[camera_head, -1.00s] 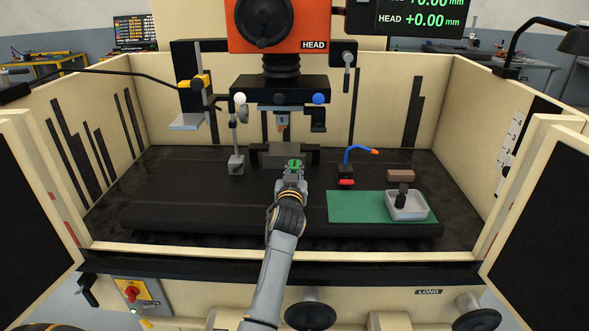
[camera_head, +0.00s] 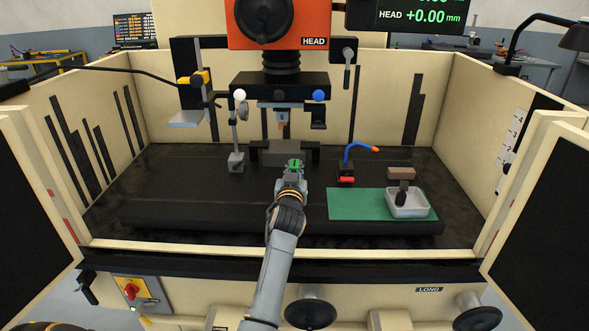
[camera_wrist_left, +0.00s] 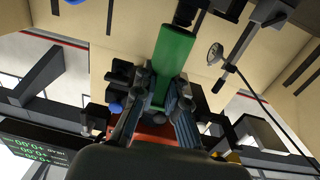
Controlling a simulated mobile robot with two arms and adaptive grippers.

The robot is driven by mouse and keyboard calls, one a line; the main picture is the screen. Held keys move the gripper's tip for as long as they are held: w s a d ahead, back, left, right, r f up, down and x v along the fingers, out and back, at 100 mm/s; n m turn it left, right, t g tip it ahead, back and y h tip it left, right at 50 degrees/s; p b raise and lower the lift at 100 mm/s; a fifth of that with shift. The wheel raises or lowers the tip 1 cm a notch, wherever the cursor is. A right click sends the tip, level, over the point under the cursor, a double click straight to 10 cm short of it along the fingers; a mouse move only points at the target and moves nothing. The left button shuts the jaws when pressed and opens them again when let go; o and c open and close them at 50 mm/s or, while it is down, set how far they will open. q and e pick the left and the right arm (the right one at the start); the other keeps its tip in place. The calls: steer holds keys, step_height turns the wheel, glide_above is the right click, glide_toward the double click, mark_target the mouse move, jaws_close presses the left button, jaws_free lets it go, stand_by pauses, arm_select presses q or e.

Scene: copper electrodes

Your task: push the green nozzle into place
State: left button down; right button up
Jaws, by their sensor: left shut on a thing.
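The green nozzle (camera_wrist_left: 173,60) is a green cylinder held between the fingers of my left gripper (camera_wrist_left: 162,98) in the left wrist view. Its far end meets a dark cylindrical part (camera_wrist_left: 187,14); I cannot tell whether they are joined. In the head view my left gripper (camera_head: 294,176) is shut, with a bit of green (camera_head: 295,163) showing at its fingertips. It is in front of the grey vise-like block (camera_head: 283,153), below the machine head. Whether the nozzle touches the block is hidden. My right gripper is not in view.
A copper-coloured electrode (camera_head: 282,124) hangs under the head, close above the block. To the right stand a blue hose with an orange tip (camera_head: 358,150), a brown block (camera_head: 401,173), a green mat (camera_head: 350,205) and a white tray (camera_head: 425,211).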

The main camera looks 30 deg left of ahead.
arm_select(q)
steer(key=shift+f+b, duration=0.3)
steer(key=shift+f, duration=0.1)
steer(key=shift+f+b, duration=0.45)
steer(key=shift+f, duration=0.1)
steer(key=c, duration=1.3)
jaws_free()
steer(key=v, duration=0.7)
steer(key=shift+s+d+r, duration=0.1)
steer(key=shift+s+d, duration=0.05)
steer(key=shift+s, duration=0.1)
